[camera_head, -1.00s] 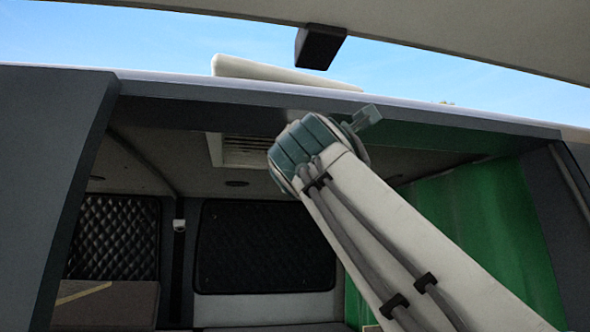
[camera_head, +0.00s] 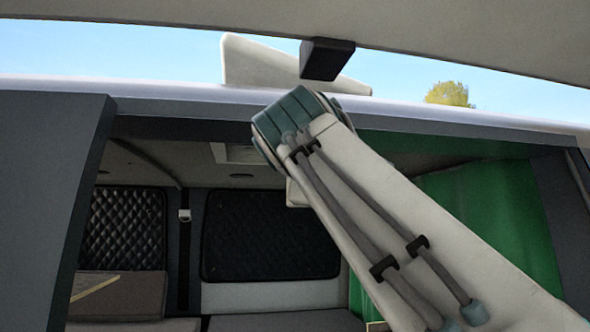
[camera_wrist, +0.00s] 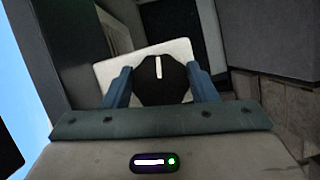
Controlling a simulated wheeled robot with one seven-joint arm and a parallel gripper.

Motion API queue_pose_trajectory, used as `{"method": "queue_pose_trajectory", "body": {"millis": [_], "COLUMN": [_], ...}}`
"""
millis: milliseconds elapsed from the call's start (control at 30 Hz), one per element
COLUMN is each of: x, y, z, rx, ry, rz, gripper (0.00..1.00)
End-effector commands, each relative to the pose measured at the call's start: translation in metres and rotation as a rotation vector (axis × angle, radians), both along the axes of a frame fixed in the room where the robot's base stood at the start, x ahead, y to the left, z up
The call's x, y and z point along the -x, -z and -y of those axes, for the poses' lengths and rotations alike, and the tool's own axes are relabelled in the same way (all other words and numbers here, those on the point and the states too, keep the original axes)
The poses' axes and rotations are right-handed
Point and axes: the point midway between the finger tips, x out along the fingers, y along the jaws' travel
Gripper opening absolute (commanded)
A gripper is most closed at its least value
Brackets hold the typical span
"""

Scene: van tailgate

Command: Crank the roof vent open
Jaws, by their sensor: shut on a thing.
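In the wrist view, my gripper (camera_wrist: 159,68) has its two blue fingers on either side of a dark faceted knob (camera_wrist: 150,92) and is shut on it. The knob has a white line mark pointing up in the picture and sits in front of a pale plate (camera_wrist: 108,68). In the head view, the pale roof vent lid (camera_head: 250,64) stands tilted up above the roof edge, higher at its left end. The ceiling vent opening (camera_head: 222,153) is partly covered by my arm. My gripper is hidden there behind my arm.
The raised tailgate (camera_head: 450,45) spans the top of the head view, with a black latch block (camera_head: 326,59) hanging from it. A green panel (camera_head: 490,215) stands to the right, and a brown box (camera_head: 120,296) lies at lower left.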

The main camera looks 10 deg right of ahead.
Motion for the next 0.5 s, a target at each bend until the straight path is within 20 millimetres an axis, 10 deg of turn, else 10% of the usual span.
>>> {"method": "queue_pose_trajectory", "body": {"millis": [500], "x": [0.0003], "y": [-0.0038], "z": [-0.0003], "rx": [-0.492], "ry": [-0.003], "rz": [0.010], "gripper": [0.30]}}
